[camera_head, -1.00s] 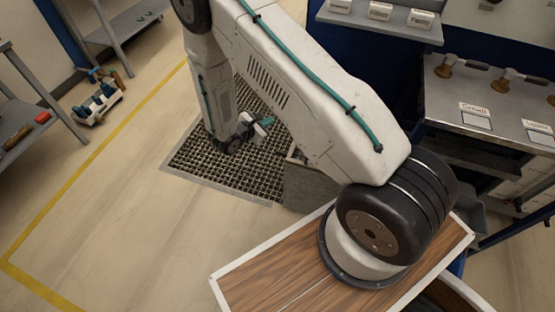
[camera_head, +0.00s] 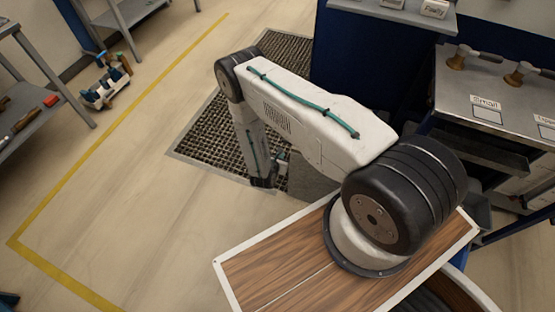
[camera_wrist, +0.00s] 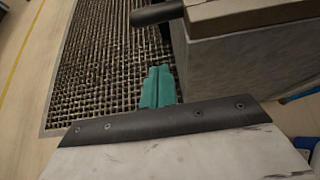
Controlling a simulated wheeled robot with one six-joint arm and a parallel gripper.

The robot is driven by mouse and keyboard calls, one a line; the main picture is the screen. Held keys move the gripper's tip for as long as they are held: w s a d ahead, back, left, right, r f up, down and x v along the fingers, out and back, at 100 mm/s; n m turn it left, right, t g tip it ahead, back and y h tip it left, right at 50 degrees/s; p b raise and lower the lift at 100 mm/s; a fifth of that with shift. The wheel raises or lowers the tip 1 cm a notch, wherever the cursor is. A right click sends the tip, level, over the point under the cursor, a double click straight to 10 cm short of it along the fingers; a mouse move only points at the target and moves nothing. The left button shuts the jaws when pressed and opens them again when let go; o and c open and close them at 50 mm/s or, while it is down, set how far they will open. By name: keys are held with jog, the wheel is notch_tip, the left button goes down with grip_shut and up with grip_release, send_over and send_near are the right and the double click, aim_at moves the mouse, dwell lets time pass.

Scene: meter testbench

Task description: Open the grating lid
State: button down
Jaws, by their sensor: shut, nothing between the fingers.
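The dark metal grating (camera_head: 205,130) lies flat in the floor inside a pale frame. It also fills the left of the wrist view (camera_wrist: 100,60). My gripper (camera_wrist: 158,72) shows teal fingers, closed together with nothing between them, over the grating and just left of a grey box. Whether the fingertips touch the grating I cannot tell.
The grey box (camera_wrist: 230,70) has a tan top and a dark bar (camera_wrist: 156,14) sticking out left over the grating. A blue workbench (camera_head: 365,65) stands beyond. Shelves (camera_head: 45,90) stand at the left. The floor between (camera_head: 130,180) is clear.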

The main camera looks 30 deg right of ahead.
jog(key=shift+w+d+r, duration=0.6)
jog(key=shift+d, duration=0.15)
jog(key=shift+w+d+r, duration=0.55)
jog(key=shift+d, duration=0.15)
jog(key=shift+a+r, duration=0.1)
